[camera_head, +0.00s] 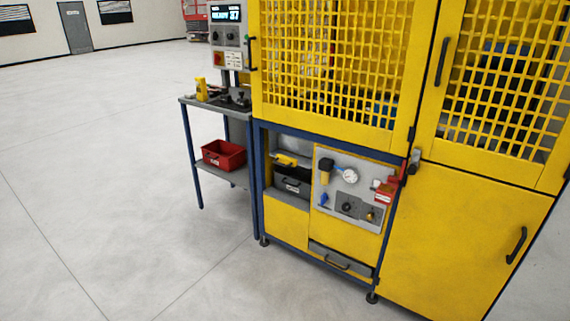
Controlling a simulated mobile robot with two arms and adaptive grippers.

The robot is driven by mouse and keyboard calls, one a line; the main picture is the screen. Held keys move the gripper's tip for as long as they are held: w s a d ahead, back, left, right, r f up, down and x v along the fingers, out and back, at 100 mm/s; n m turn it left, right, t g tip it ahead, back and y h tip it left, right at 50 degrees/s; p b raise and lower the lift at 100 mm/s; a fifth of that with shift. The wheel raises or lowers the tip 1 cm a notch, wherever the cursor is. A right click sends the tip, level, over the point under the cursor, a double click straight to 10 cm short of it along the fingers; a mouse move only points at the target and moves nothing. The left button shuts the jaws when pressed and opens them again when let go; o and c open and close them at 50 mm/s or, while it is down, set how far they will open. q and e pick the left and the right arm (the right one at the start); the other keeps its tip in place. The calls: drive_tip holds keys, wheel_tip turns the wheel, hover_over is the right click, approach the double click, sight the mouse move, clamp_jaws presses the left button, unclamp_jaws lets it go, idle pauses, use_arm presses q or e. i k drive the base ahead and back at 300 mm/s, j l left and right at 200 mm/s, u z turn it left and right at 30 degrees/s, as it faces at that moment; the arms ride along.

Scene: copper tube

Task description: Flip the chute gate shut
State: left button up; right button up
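The yellow machine (330,130) fills the right half of the view. In its lower front is an open recess (268,175). Inside the recess, a small yellow part with a dark top (285,160) sits above a dark box with a handle (291,186). I cannot tell for sure which part is the chute gate, or whether the yellow part belongs to it. Neither of my grippers is in view.
A side table (188,99) with a red bin (223,156) on its lower shelf stands left of the machine. A control panel (228,35) rises behind it. A grey gauge panel (350,190) is right of the recess. The floor (110,190) at left is clear.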

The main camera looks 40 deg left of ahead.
sight(286, 159)
drive_tip(key=i+j+u, duration=0.15)
drive_tip(key=i+j, duration=0.3)
drive_tip(key=i+j+u, duration=0.2)
drive_tip(key=i+j, duration=0.2)
drive_tip(key=i+j+u, duration=0.15)
drive_tip(key=i+j, duration=0.15)
drive_tip(key=i, duration=0.3)
drive_tip(key=i+j+u, duration=0.15)
drive_tip(key=i, duration=0.35)
drive_tip(key=j, duration=0.1)
